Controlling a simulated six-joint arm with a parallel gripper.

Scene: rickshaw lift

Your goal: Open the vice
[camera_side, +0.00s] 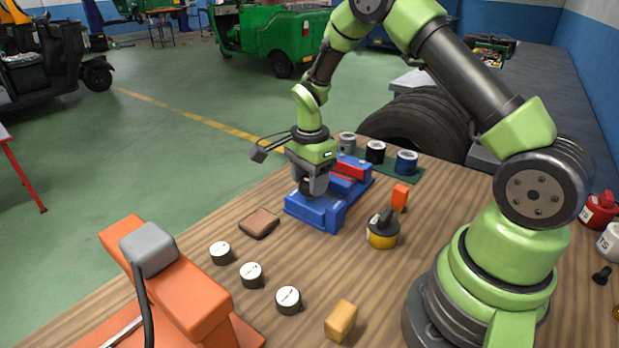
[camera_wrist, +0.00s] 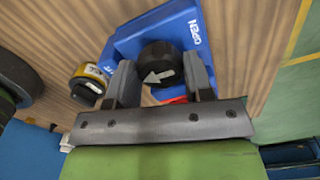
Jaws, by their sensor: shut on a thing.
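The blue vice (camera_side: 318,212) stands on the wooden bench, with a red part (camera_side: 350,169) showing toward its far end. White lettering that seems to read "OPEN" is on the blue body right of the knob. My gripper (camera_side: 308,188) points down over the near end of the vice. In the wrist view the fingers of my gripper (camera_wrist: 160,75) are on both sides of the knob, shut on it. The vice's jaws are mostly hidden.
A yellow and black pot (camera_side: 383,230) and an orange block (camera_side: 400,197) stand right of the vice. A brown wallet-like item (camera_side: 259,223), several white-faced dials (camera_side: 252,274) and a tan block (camera_side: 341,320) lie nearer. Cans (camera_side: 406,162) stand on a green mat behind.

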